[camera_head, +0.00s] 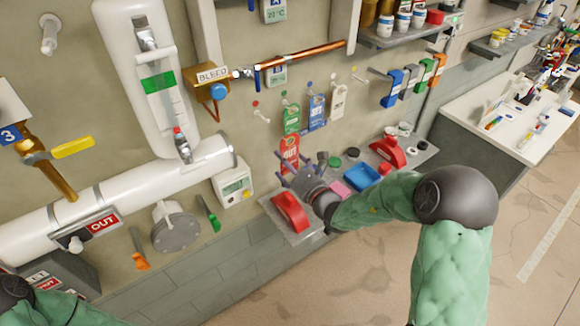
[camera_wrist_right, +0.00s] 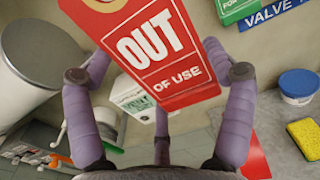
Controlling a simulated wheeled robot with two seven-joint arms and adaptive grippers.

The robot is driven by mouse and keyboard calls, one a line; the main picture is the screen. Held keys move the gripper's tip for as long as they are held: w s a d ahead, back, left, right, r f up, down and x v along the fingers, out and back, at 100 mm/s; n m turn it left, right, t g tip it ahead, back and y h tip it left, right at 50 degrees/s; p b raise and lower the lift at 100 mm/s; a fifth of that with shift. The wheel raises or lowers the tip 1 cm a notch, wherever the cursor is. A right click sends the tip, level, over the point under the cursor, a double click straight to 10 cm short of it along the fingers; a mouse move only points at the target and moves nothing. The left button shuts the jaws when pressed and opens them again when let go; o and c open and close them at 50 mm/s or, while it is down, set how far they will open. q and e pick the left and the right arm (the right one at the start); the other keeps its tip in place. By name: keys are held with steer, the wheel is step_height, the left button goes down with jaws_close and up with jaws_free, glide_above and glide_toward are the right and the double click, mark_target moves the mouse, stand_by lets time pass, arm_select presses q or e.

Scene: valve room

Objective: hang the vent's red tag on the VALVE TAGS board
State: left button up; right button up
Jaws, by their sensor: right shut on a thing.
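The red tag (camera_head: 289,152), marked OUT, is in my right gripper (camera_head: 300,178), in front of the wall below the hanging tags. In the right wrist view the red tag (camera_wrist_right: 160,60) reads OUT OF USE, sits tilted between the fingers, and its top is cut off. A blue strip lettered VALVE (camera_wrist_right: 278,12) shows at that view's upper right, cut off by the edge. In the head view a green tag (camera_head: 291,119), a blue tag (camera_head: 317,110) and a white tag (camera_head: 338,100) hang on the wall; an empty peg (camera_head: 262,116) is to their left. My left gripper is out of view.
Below my right gripper is a grey shelf (camera_head: 298,238) with a red handled thing (camera_head: 291,212), a blue tray (camera_head: 362,177) and a second red handled thing (camera_head: 388,152). A white meter (camera_head: 234,186) is left of the gripper. A copper pipe (camera_head: 305,56) runs above the tags.

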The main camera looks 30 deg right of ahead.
mark_target(288, 159)
steer(key=shift+w, duration=0.1)
stand_by(0.5)
steer(key=shift+w+r+y+p, duration=0.15)
steer(key=shift+r+y+p, duration=0.05)
steer(key=shift+y+p, duration=0.15)
steer(key=w+n+y+p, duration=0.2)
steer(key=w+p, duration=0.1)
steer(key=shift+r+g+y, duration=0.2)
steer(key=shift+g+y, duration=0.05)
steer(key=shift+g, duration=0.05)
steer(key=shift+n+y, duration=0.5)
steer(key=shift+y, duration=0.2)
steer(key=shift+w+a+f+b, duration=0.15)
steer(key=shift+w+f, duration=0.25)
steer(key=shift+w, duration=1.25)
steer(key=shift+w+a+f+b, duration=0.15)
steer(key=shift+w+f, duration=0.3)
steer(key=shift+w, duration=1.25)
steer(key=shift+w+a+f+b, duration=0.15)
steer(key=shift+w+f, duration=0.25)
steer(key=shift+w, duration=1.25)
